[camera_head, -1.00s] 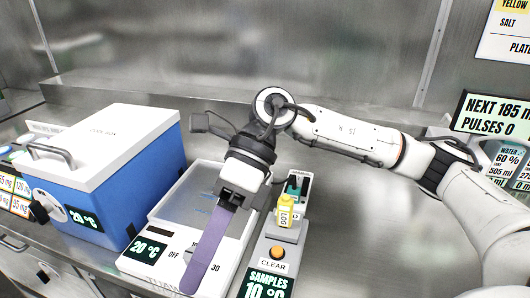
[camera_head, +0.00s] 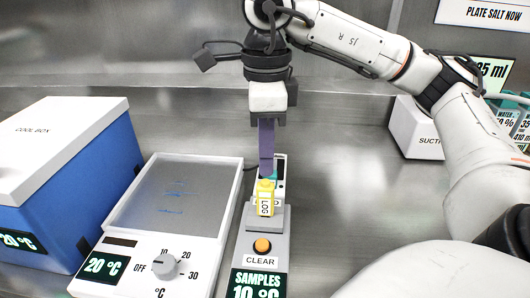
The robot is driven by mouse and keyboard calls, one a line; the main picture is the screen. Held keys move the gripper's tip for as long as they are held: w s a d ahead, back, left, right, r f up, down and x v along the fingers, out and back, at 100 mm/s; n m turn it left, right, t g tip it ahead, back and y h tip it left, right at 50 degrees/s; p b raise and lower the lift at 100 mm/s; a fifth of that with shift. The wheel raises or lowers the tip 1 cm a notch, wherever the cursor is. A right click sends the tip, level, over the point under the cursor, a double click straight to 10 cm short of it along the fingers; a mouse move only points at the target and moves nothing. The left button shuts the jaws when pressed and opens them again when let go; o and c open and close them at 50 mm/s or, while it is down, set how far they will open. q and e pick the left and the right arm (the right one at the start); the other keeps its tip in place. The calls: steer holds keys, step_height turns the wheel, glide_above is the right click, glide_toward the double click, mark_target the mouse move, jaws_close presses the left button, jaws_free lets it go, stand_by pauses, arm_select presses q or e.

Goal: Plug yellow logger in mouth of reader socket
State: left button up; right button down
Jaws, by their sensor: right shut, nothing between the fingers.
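The yellow logger (camera_head: 265,198), labelled LOG, stands upright at the rear part of the grey reader unit (camera_head: 279,222). Just behind it is a white block with a dark green part (camera_head: 281,172), and the logger hides part of its label. Whether the logger sits in the socket mouth or in front of it I cannot tell. My right gripper (camera_head: 266,172) points down above and just behind the logger, its purple fingers shut and empty. Whether the fingertips touch the logger's top is unclear. My left gripper is out of view.
An orange CLEAR button (camera_head: 262,246) and a SAMPLES 10 °C display (camera_head: 258,284) are in front of the logger. A hot plate (camera_head: 126,258) with a knob and a blue cool box (camera_head: 75,180) stand left. A white suction box (camera_head: 412,130) is back right. Bare bench lies right of the reader.

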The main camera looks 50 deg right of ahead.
steer(key=shift+f+b, duration=0.3)
steer(key=shift+f, duration=0.5)
